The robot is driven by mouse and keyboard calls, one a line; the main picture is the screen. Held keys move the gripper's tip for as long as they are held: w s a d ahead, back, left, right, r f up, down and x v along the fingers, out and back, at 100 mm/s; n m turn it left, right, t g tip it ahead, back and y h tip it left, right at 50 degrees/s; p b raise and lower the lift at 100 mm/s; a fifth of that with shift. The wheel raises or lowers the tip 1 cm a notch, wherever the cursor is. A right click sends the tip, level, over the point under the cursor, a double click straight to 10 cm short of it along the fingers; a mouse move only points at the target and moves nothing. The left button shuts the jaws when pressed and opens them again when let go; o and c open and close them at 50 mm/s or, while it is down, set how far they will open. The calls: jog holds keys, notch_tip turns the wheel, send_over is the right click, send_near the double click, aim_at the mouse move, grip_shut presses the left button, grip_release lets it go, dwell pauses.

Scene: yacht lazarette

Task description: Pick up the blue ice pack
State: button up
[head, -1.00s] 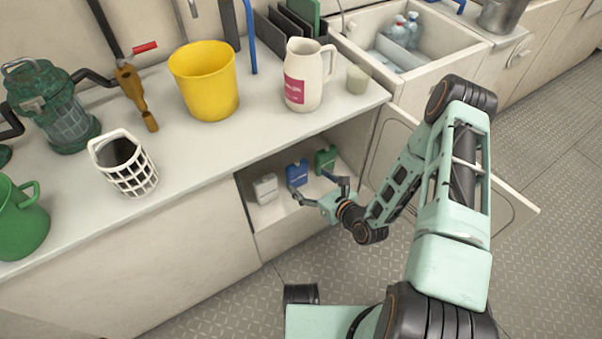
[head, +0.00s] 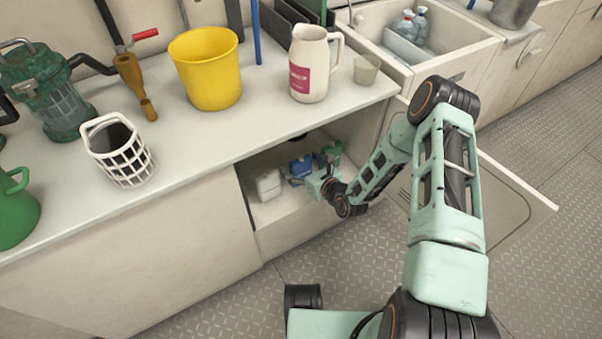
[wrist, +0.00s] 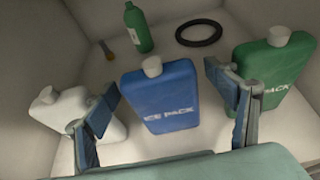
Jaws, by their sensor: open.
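The blue ice pack (wrist: 160,97) stands upright on the floor of an open cabinet, with "ICE PACK" printed on it and a pale cap on top. In the head view the blue ice pack (head: 301,165) is partly hidden by my gripper (head: 309,176). My gripper (wrist: 165,95) is open in the wrist view, one finger on each side of the blue pack. The right finger is close to its right edge; I cannot tell whether it touches. A white pack (wrist: 80,115) stands to the left and a green pack (wrist: 268,75) to the right, behind the right finger.
A green bottle (wrist: 138,28), a black ring (wrist: 199,34) and a small orange-handled item (wrist: 106,49) lie deeper in the cabinet. The counter (head: 215,135) above bears a yellow bucket (head: 207,70) and a jug (head: 311,65). The cabinet door (head: 515,190) hangs open at right.

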jog(key=shift+c, duration=0.2)
jog(key=shift+r, duration=0.1)
jog(key=c, duration=1.5)
